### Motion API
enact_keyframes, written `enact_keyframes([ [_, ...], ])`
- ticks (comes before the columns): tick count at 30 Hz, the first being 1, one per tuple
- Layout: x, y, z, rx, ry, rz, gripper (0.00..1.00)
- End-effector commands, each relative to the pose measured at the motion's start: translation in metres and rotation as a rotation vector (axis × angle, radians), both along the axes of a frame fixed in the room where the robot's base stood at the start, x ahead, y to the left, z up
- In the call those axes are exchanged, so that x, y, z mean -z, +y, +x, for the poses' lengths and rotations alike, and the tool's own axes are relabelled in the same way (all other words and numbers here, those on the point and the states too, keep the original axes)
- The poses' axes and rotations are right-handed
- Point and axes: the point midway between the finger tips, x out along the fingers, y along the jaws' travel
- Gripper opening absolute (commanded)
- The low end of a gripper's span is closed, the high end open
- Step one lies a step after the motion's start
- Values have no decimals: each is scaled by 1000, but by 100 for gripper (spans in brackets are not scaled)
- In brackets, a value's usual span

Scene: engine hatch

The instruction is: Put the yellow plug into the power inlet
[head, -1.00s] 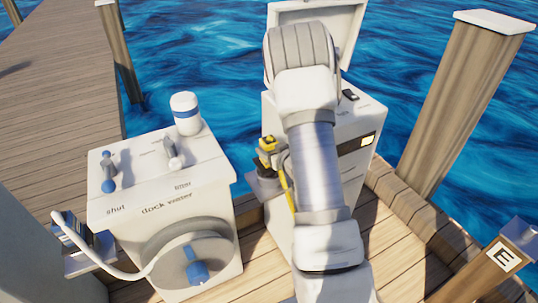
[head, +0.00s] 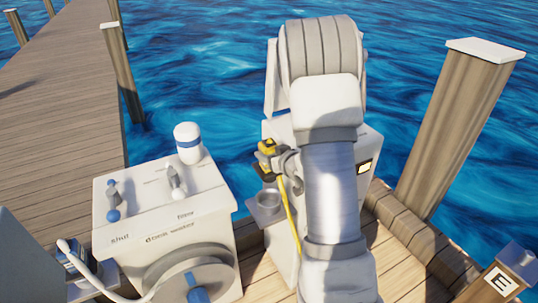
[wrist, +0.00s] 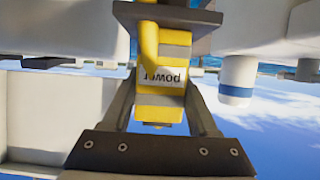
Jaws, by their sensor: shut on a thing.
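The yellow plug (head: 266,147) is held in the air at the left side of the white cabinet (head: 282,130), above an empty grey round holder (head: 268,200). My gripper (head: 287,160) is shut on the plug. In the wrist view the yellow plug (wrist: 163,78) lies between the two fingers of my gripper (wrist: 163,100), with the word "power" upside down. A dark plate (wrist: 168,17) is at the plug's far end. A yellow cable (head: 289,215) hangs down from it. I cannot make out the power inlet; my arm hides much of the cabinet.
A white dock water box (head: 165,205) stands to the left, with small levers, a white cap with a blue band (head: 188,145) and a hose reel (head: 193,275). A small lit yellow square (head: 364,167) is on the cabinet. Wooden posts (head: 455,120) stand at the right.

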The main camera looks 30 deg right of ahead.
Motion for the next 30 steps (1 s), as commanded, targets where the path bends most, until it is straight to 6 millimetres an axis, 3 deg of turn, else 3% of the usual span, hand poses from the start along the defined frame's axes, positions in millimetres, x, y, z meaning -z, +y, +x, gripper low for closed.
enact_keyframes([
  [30,-48,0,0,0,-2,0,0],
])
